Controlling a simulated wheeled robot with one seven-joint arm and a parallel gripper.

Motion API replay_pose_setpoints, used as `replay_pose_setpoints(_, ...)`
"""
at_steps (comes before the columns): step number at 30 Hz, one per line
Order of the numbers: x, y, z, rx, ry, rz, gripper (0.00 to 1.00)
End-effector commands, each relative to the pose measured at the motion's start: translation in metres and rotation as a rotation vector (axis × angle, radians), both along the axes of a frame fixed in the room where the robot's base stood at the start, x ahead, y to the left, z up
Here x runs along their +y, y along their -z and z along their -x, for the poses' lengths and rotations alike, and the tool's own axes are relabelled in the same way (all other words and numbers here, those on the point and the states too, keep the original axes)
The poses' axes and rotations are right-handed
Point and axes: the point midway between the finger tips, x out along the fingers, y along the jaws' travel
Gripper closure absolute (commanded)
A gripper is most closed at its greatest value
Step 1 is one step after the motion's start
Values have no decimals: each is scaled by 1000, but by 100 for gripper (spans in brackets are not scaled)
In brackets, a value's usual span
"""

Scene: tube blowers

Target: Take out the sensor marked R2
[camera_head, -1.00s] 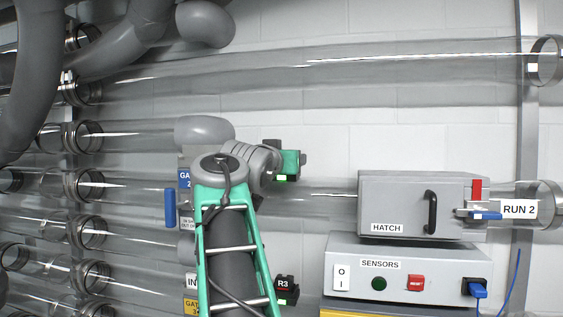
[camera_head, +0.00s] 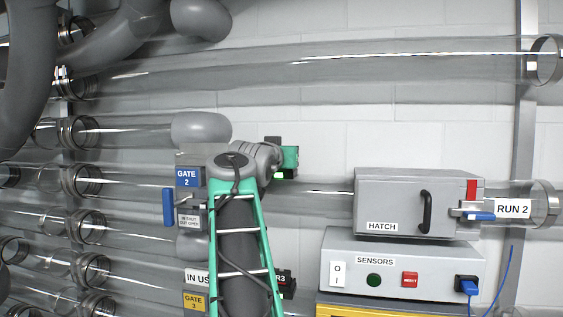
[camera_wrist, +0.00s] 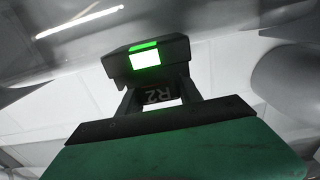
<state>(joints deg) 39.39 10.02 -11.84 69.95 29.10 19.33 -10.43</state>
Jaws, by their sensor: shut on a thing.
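The sensor marked R2 (camera_wrist: 148,60) is a dark block with a lit green-white lamp, close up in the wrist view. Its R2 label shows upside down between the two fingers. My gripper (camera_wrist: 160,92) is shut on it. A green lamp glows just below. Whether the sensor still touches its seat is hidden.
The hatch box (camera_head: 405,205) stands right of my gripper, above the SENSORS box (camera_head: 345,260). The gate 2 box (camera_head: 188,180) with a blue handle is left of my arm. Sensor R3 (camera_head: 287,284) is below, partly hidden by my arm. A clear tube (camera_head: 300,70) runs above.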

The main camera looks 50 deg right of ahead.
Motion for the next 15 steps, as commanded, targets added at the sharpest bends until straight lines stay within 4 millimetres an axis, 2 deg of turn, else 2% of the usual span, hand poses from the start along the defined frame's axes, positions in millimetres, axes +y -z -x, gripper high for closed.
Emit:
replay_pose_setpoints(2, 0, 0, 0, 0, 0, 0, 74)
replay_pose_setpoints(11, 0, 0, 0, 0, 0, 0, 98)
replay_pose_setpoints(15, 0, 0, 0, 0, 0, 1, 100)
